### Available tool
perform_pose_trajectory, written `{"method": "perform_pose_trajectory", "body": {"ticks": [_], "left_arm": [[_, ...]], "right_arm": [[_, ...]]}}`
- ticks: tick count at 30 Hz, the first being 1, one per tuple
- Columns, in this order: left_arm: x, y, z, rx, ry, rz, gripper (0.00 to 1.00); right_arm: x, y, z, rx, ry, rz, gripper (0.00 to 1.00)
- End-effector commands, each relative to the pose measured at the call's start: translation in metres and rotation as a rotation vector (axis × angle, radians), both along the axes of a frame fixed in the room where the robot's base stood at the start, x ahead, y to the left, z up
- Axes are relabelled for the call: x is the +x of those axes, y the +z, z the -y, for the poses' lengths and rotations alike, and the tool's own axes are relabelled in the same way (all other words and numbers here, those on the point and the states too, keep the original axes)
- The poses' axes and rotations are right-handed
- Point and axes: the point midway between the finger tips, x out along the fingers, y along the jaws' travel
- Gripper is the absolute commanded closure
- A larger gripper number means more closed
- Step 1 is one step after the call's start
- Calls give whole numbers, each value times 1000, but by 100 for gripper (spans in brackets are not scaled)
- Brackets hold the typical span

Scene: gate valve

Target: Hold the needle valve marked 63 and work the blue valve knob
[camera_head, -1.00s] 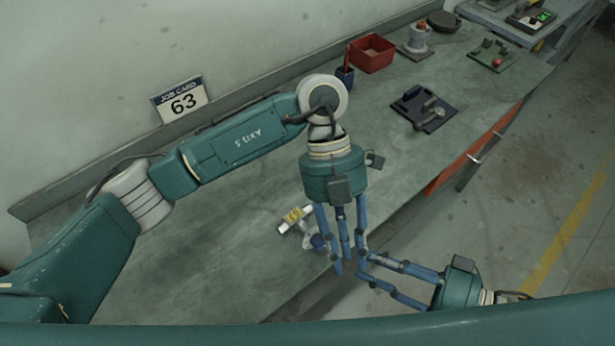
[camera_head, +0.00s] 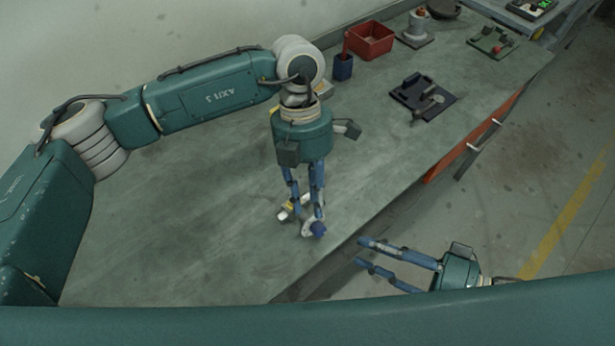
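The needle valve, a small silvery fitting with a yellow tag (camera_head: 288,207), lies on the bench near its front edge. Its blue knob (camera_head: 318,230) sits at its lower right end, facing the edge. My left gripper (camera_head: 300,210) points down over the valve, its fingertips at the valve body. The fingers cover part of the valve, and I cannot tell whether they grip it. The number on the tag is too small to read. My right gripper (camera_head: 362,252) is open and empty, beyond the bench's front edge to the right of the knob, its fingers pointing left toward it.
A blue cup (camera_head: 343,68), a red bin (camera_head: 371,40) and a dark board with a fixture (camera_head: 422,97) stand farther back on the bench. A green board (camera_head: 492,43) is near the far end. The bench (camera_head: 180,225) left of the valve is clear.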

Motion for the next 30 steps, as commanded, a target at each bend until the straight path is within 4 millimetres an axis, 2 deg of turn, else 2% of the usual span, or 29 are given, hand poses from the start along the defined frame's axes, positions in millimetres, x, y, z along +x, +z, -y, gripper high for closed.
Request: {"method": "perform_pose_trajectory", "body": {"ticks": [6, 17, 18, 22, 27, 29, 30], "left_arm": [[-9, -24, 2, 0, 1, -2, 74], [-10, -30, 2, 0, 1, 0, 74], [-10, -30, 2, 0, 1, 0, 76], [-10, -30, 2, 0, 1, 0, 100], [-11, -30, 2, -1, 0, -1, 100], [-11, -30, 2, -1, 0, -1, 100], [-11, -30, 2, -1, 0, -2, 100]], "right_arm": [[0, 0, 0, 0, 0, 0, 69], [0, 0, 0, 0, 0, 0, 69], [0, 0, 0, 0, 0, 0, 69], [0, 0, 0, 0, 0, 0, 69], [0, 0, 0, 0, 0, 0, 69], [0, 0, 0, 1, -2, -1, 59], [1, -1, 1, 3, -9, -4, 59]]}}
